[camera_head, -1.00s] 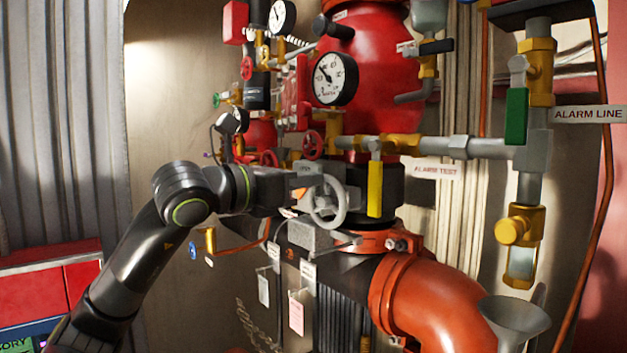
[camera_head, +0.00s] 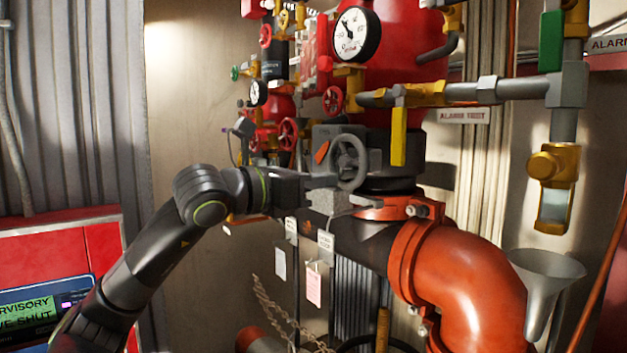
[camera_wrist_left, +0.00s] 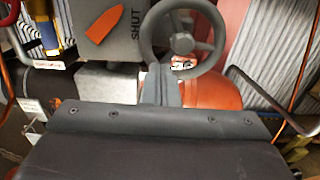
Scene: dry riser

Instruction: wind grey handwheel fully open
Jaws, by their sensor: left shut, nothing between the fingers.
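The grey handwheel (camera_head: 350,162) stands on the side of a grey gearbox (camera_head: 325,138) with an orange pointer (camera_head: 321,152). In the left wrist view the handwheel (camera_wrist_left: 183,42) is at the top, and the orange pointer (camera_wrist_left: 105,23) lies beside the word SHUT. My left gripper (camera_head: 334,181) is shut with nothing held, at the lower left of the wheel rim. In the left wrist view its fingers (camera_wrist_left: 160,84) reach up to the rim's lower edge; I cannot tell whether they touch it. My right gripper is not in view.
A yellow lever (camera_head: 399,137) hangs right of the wheel. A large orange pipe elbow (camera_head: 455,270) is below right. A pressure gauge (camera_head: 357,34) and small red handwheels (camera_head: 333,100) are above. A red panel (camera_head: 60,243) stands at the left.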

